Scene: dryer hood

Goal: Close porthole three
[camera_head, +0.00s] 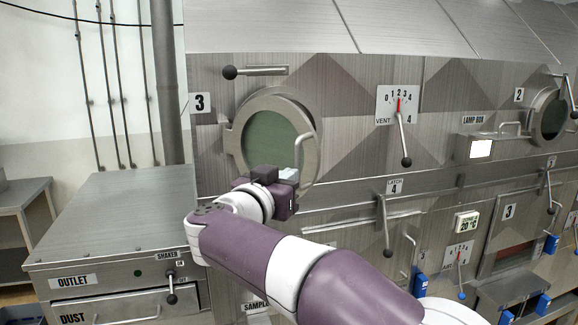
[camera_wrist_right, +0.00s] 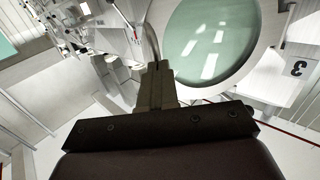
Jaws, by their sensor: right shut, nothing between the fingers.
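Porthole three (camera_head: 244,103), a round metal-rimmed window with green glass, is at the left of the hood, right of a "3" label. Its rim stands out from the panel at the right, so the door looks ajar; how far I cannot tell. A pale curved handle (camera_head: 313,112) is on its right side. My right gripper (camera_head: 297,157) is in front of the rim's lower right, shut and empty. In the right wrist view its fingers (camera_wrist_right: 157,82) are together beside the rim and glass (camera_wrist_right: 205,40); contact is unclear. My left gripper is not in view.
A horizontal lever with a black knob (camera_head: 230,72) is above the porthole. The vent lever (camera_head: 406,160) and the latch 4 lever (camera_head: 387,252) are to the right. A steel outlet box (camera_head: 110,215) stands at lower left.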

